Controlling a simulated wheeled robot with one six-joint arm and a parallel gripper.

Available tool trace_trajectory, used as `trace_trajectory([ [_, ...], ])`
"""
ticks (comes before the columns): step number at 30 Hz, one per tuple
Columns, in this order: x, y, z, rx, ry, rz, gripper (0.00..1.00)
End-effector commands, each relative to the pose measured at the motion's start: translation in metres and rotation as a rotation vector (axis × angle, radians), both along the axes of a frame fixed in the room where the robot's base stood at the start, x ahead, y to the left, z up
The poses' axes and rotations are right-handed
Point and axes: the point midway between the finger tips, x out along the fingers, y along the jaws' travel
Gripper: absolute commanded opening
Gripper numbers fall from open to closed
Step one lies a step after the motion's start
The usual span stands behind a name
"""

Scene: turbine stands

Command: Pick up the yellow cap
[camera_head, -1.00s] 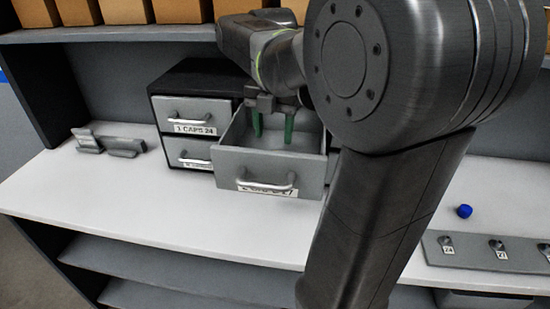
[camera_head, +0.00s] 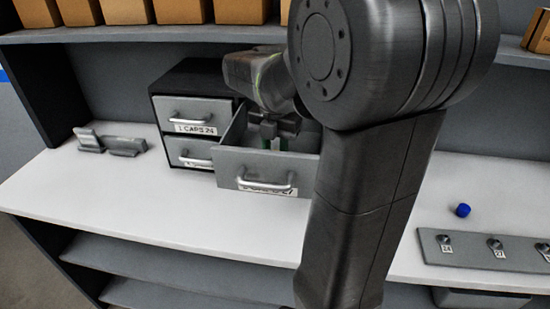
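No yellow cap shows in the head view. My gripper (camera_head: 272,143) points down into the open drawer (camera_head: 262,168) of the drawer cabinet.
The black cabinet (camera_head: 196,74) has two shut drawers at left, the upper labelled "CAPS 24". A grey holder (camera_head: 110,142) stands left of it. A blue cap (camera_head: 463,210) lies at right behind a grey plate with knobs (camera_head: 480,250). The white tabletop in front is clear.

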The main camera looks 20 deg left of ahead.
Motion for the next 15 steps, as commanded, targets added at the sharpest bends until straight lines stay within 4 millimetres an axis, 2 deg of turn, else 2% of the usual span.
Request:
trace_trajectory([
  [1,0.0,0.0,0.0,0.0,0.0,0.0,0.1],
  [3,0.0,0.0,0.0,0.0,0.0,0.0,0.0],
  [11,0.0,0.0,0.001,0.0,0.0,0.0,0.0],
  [15,0.001,0.001,0.011,0.003,-0.003,0.0,0.0],
])
